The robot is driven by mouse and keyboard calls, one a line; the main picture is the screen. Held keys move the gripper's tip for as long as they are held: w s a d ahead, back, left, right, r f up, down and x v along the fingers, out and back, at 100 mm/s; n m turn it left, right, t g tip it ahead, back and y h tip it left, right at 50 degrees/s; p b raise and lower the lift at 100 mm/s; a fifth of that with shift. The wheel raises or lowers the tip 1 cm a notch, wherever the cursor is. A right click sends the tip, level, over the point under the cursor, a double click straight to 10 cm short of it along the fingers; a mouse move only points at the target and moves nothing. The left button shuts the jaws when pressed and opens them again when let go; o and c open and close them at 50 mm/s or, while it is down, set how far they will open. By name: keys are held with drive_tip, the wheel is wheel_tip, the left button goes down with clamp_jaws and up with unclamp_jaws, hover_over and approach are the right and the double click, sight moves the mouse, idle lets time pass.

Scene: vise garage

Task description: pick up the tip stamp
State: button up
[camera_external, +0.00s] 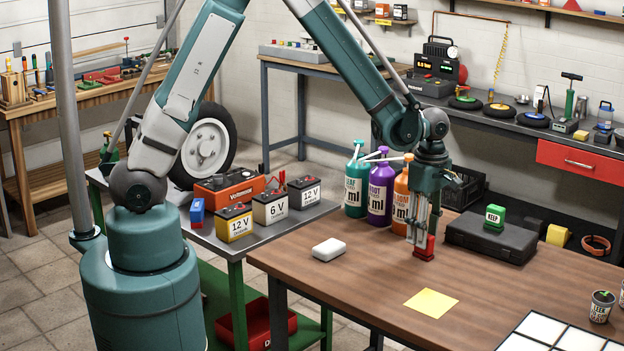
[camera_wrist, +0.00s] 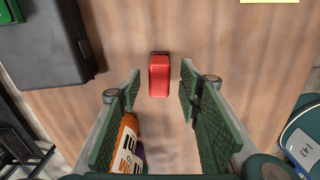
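A small red block-shaped stamp (camera_external: 425,250) stands on the wooden table; no lettering on it is readable. In the wrist view the red stamp (camera_wrist: 159,76) is centred between the tips of my gripper (camera_wrist: 160,80). The green fingers are spread apart, with a gap on each side of the stamp. In the outside view my gripper (camera_external: 421,236) points down right at the stamp and partly hides it. A green stamp (camera_external: 495,217) with a white label reading "KEEP" stands on the black case.
The black case (camera_external: 480,240) lies beside my gripper on the right. Three bottles (camera_external: 378,195) stand close behind it on the left. A yellow paper (camera_external: 431,303) and a white block (camera_external: 329,249) lie on the table (camera_external: 360,290). Cups and a white grid are at front right.

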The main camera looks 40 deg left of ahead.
drive_tip(key=shift+f, duration=1.85)
drive_tip(key=shift+c, duration=0.6)
drive_tip(key=c, duration=0.8)
